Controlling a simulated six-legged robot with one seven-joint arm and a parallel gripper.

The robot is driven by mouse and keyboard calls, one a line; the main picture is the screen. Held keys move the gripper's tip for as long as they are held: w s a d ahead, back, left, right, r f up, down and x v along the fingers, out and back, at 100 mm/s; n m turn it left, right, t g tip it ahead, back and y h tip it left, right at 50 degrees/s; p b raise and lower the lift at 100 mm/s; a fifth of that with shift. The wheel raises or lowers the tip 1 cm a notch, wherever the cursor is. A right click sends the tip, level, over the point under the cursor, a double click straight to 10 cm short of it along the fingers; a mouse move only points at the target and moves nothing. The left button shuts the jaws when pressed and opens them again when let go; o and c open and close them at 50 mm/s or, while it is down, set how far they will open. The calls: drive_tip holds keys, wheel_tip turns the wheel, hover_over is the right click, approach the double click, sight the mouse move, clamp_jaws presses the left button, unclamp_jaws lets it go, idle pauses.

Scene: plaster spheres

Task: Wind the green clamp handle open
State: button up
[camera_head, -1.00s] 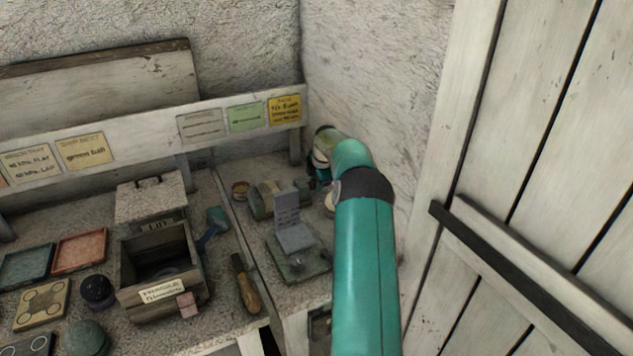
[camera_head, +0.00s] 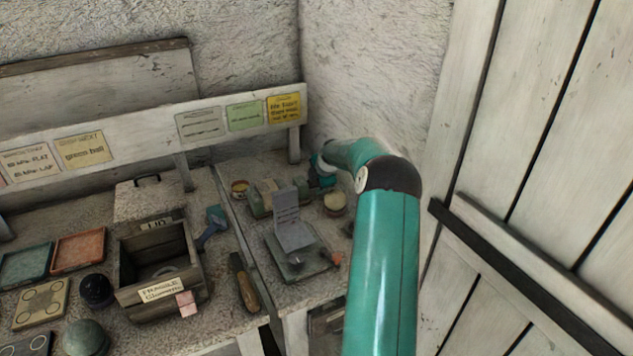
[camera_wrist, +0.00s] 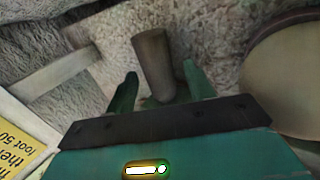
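My gripper (camera_wrist: 160,90) is open in the wrist view, with one dark green finger on each side of an upright grey-brown peg (camera_wrist: 152,62). Gaps show between the peg and both fingers. The peg's foot runs into a greenish part partly hidden by my gripper; it looks like the clamp's handle, but I cannot be sure. In the head view my gripper (camera_head: 318,178) is at the far right corner of the bench, beside a grey-green clamp-like body (camera_head: 262,196). A grey upright plate partly hides that body. The handle cannot be made out there.
The grey plate (camera_head: 292,222) stands on a base close in front. A pale round thing (camera_head: 335,203) is right of it. A yellow note (camera_head: 284,108) hangs behind on the rail. The wall and a plank door (camera_head: 520,150) bound the right side. An open wooden box (camera_head: 160,290) stands left.

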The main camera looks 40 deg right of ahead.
drive_tip(key=shift+r, duration=0.1)
drive_tip(key=v, duration=1.3)
drive_tip(key=shift+s+r, duration=0.25)
